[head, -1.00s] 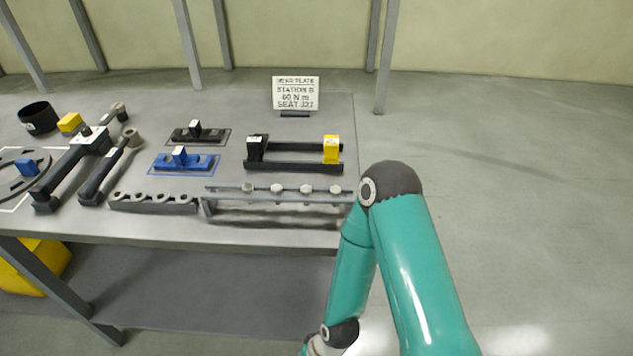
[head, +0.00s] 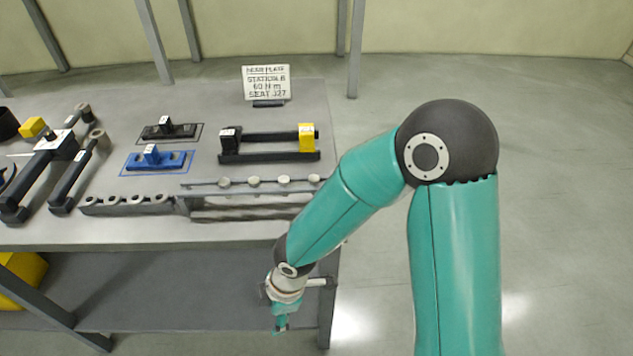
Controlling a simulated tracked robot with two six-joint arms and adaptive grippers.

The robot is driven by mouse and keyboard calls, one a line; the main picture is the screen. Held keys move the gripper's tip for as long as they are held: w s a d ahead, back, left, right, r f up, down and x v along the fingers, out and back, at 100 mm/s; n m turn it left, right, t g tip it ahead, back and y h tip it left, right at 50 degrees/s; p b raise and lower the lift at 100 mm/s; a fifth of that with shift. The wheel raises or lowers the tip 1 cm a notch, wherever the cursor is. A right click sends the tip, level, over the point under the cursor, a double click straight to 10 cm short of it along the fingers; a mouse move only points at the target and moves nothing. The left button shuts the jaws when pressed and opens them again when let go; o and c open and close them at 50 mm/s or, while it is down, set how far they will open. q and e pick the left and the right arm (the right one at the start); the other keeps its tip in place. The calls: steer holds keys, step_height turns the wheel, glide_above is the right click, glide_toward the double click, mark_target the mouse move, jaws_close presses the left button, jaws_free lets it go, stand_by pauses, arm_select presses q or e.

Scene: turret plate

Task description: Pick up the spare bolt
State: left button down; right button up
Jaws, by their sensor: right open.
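Several pale round bolt heads, one of them here (head: 254,182), stand in a row on a grey rack (head: 196,184) near the table's front edge. I cannot tell which is the spare bolt. My right gripper (head: 281,328) is small in the picture, in front of the table and below its front edge in the view. It is open, points down and is well apart from the bolts. My right forearm is close to the right end of the rack in the picture. My left gripper is not in view.
Behind the rack are a black holder with a yellow block (head: 306,136), a blue fixture (head: 152,158) and a black fixture (head: 168,130). A low rack of ring-shaped sockets (head: 137,202) is to the left, with black tools (head: 78,175) beyond. A sign (head: 266,82) stands at the back.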

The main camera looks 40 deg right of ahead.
steer(key=w+d+r+n+t+h, duration=0.1)
steer(key=w+d+r+n+h, duration=0.1)
steer(key=r+n, duration=0.3)
steer(key=w+d+r+n+t+h, duration=0.1)
steer(key=d+r+n+t, duration=0.1)
steer(key=r+n, duration=0.35)
steer(key=n+t+h, duration=0.3)
steer(key=n+h, duration=0.1)
glide_toward(314, 179)
steer(key=shift+n+t, duration=0.25)
steer(key=shift+t, duration=0.05)
steer(key=shift+s+b+x, duration=0.2)
steer(key=shift+b+x, duration=0.5)
steer(key=shift+x, duration=3.5)
steer(key=shift+f, duration=0.2)
jaws_close()
